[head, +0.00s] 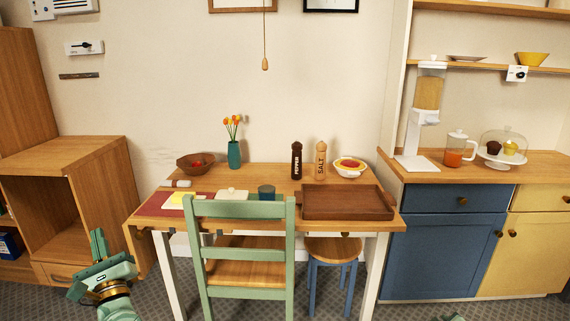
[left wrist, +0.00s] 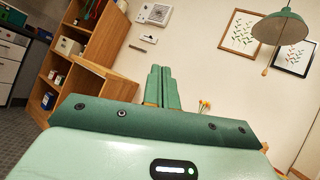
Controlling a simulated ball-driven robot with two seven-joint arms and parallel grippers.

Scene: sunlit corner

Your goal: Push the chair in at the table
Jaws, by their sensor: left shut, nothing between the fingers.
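The green chair (head: 240,211) with a wooden seat (head: 245,274) stands at the front of the wooden table (head: 268,175). Its back is towards me, and its top rail overlaps the table's front edge in the head view. My left gripper (head: 98,245) is at the lower left of the head view, left of the chair and apart from it, with its fingers pointing up. In the left wrist view its fingers (left wrist: 162,88) are together with nothing between them. My right gripper is not clearly in view; only a small green piece of me shows at the bottom edge.
A blue-legged stool (head: 333,250) stands under the table, right of the chair. A wooden tray (head: 347,203), pepper mill (head: 296,161) and salt mill (head: 321,160) are on the table. A wooden shelf unit (head: 70,170) stands left, blue and yellow cabinets (head: 443,245) right.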

